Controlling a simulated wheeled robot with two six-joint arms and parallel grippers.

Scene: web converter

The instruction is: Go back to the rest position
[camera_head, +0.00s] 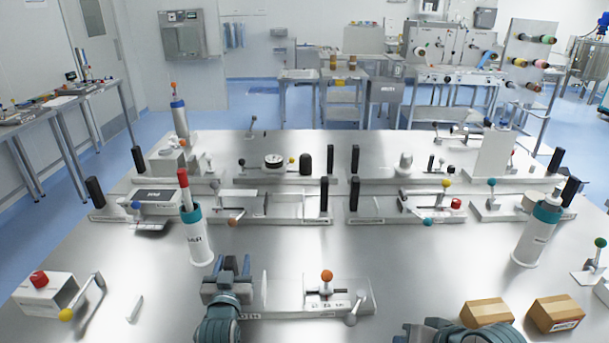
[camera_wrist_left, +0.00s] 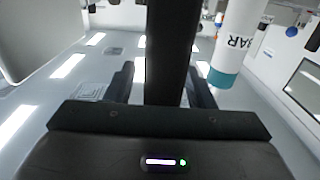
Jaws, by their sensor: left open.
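My left gripper (camera_head: 236,268) is open at the left end of the front fixture plate (camera_head: 285,314), behind and right of which rises a thin clear-white disc edge. In the left wrist view its dark fingers (camera_wrist_left: 160,85) stand apart, with a black upright bar (camera_wrist_left: 172,45) between them in the picture. I cannot tell whether the bar touches them. A white bottle with a teal band (camera_head: 197,237) stands upright just left of the gripper; it also shows in the wrist view (camera_wrist_left: 238,40). Only part of my right arm shows at the bottom edge; its jaws are out of view.
An orange-knobbed clamp (camera_head: 326,278) is right of the left gripper. A red-button box (camera_head: 48,293) stands front left. Two cardboard boxes (camera_head: 557,314) are front right. Another bottle (camera_head: 537,235) stands at right. Fixtures line the table's back; its middle is partly bare.

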